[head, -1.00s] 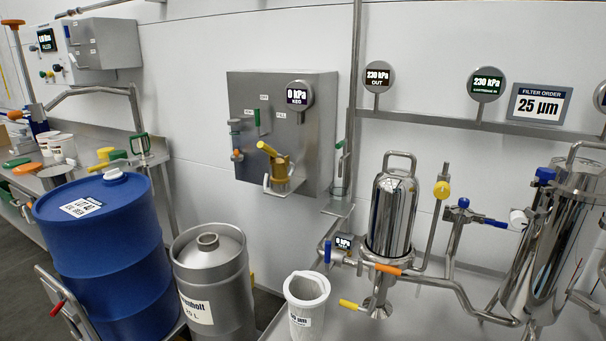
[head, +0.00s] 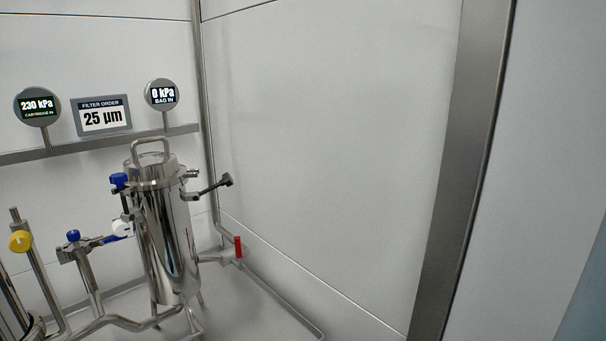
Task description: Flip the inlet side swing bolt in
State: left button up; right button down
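A polished steel filter housing (head: 165,235) stands left of centre in the head view. Its lid (head: 150,168) with an arched handle is down on top. On the right of the rim, a swing bolt with a black knob (head: 226,181) sticks outward, away from the lid. On the left of the rim, a blue knob (head: 119,180) sits close to the housing. I cannot tell from any label which one is on the inlet side. Neither of my grippers is in view.
A BAG IN gauge (head: 162,95) reads 0 kPa, beside a 25 µm filter order sign (head: 102,115) and a 230 kPa cartridge gauge (head: 37,104). A red valve handle (head: 238,247) is low right of the housing. A steel post (head: 462,180) stands farther right.

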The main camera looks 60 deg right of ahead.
aim_at(210, 189)
jog(key=z, duration=1.25)
